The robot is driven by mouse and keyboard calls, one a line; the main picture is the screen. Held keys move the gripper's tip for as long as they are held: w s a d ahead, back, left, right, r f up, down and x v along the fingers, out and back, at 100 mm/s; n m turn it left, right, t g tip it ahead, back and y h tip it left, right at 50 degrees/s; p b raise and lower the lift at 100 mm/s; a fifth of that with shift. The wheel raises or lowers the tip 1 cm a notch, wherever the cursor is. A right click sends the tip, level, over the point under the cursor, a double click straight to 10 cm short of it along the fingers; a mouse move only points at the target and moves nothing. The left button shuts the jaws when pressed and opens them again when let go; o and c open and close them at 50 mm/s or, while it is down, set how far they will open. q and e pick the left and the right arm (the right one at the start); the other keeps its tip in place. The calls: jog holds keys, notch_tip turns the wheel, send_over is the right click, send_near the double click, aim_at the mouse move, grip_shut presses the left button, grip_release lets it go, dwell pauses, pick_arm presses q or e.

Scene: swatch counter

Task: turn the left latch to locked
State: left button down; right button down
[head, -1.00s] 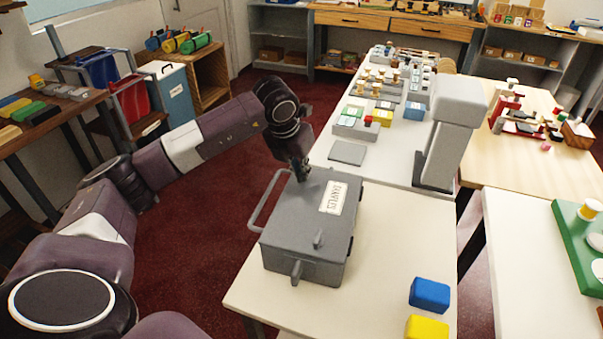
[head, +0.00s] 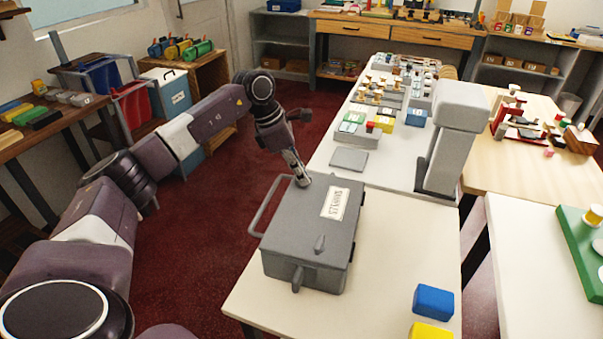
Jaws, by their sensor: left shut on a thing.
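A grey case (head: 285,235) with a white label on its lid lies closed on the white table. My left gripper (head: 302,182) points down at the far left corner of the lid. It is shut on the left latch, which its fingers hide, so I cannot tell the latch's angle. My right gripper is not in view.
A carry handle (head: 268,207) sticks out from the case's left side. A blue block (head: 432,301) and a yellow block (head: 430,331) lie at the table's near right. A grey column (head: 450,145) stands behind. The table right of the case is clear.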

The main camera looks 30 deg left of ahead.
pick_arm(q)
jog(key=m, duration=0.2)
jog(key=m+g+h, duration=0.1)
jog(key=m, duration=0.1)
jog(key=shift+w+r+m+g, duration=0.1)
jog(key=shift+w+m+g, duration=0.1)
jog(key=shift+m+g, duration=0.1)
dwell(0.3)
jog(key=c, duration=2)
grip_release()
jog(key=shift+c, duration=0.2)
jog(key=v, duration=1.1)
jog(key=shift+r, duration=0.4)
jog(key=shift+a+r+p, duration=0.1)
jog(key=shift+a+p, duration=0.05)
jog(key=shift+p, duration=0.15)
